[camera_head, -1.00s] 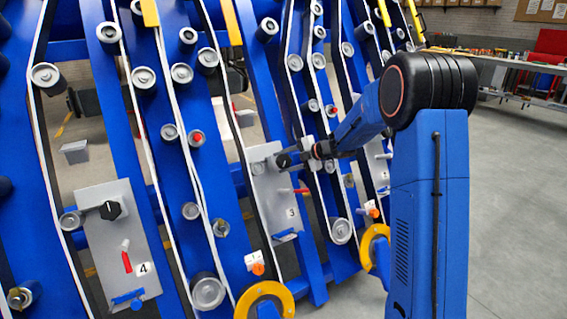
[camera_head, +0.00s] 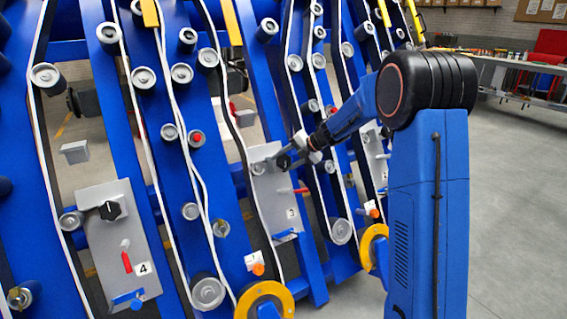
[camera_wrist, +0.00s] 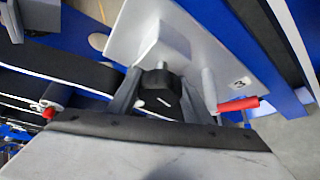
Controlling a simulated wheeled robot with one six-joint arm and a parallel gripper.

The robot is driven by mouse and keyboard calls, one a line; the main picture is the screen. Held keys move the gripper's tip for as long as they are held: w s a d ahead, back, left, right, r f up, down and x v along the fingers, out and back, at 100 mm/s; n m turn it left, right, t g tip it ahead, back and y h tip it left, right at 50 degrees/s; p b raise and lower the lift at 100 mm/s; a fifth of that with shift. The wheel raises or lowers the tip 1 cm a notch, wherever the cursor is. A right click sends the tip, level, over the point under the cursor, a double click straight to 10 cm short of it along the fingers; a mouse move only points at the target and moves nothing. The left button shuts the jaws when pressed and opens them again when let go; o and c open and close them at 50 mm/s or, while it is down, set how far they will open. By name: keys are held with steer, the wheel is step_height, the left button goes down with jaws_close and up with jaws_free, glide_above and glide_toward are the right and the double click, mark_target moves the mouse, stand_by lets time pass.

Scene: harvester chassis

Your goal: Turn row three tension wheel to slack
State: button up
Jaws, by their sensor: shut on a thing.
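The row three panel (camera_head: 272,208) is a grey plate marked 3 on the blue chassis, and it fills the upper middle of the wrist view (camera_wrist: 130,45). Its tension wheel is a black knob (camera_head: 283,161) near the top of the plate. In the wrist view the knob (camera_wrist: 160,92) has a short white mark and sits between the two dark fingers of my gripper (camera_wrist: 158,100). My gripper (camera_head: 290,158) is shut on the knob. The red-handled lever (camera_head: 301,190) is below the knob on the same plate, and beside the right finger in the wrist view (camera_wrist: 238,104).
A similar panel marked 4 (camera_head: 122,240) with its own black knob stands at the left. White belts and grey rollers (camera_head: 208,292) run along the blue frames. A yellow ring (camera_head: 264,296) is low in front. Open floor (camera_head: 515,200) lies to the right.

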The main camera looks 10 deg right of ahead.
steer(key=shift+s+f, duration=0.1)
steer(key=o, duration=1.1)
steer(key=shift+c, duration=0.2)
steer(key=shift+d, duration=0.1)
steer(key=v, duration=1.7)
steer(key=shift+r, duration=0.25)
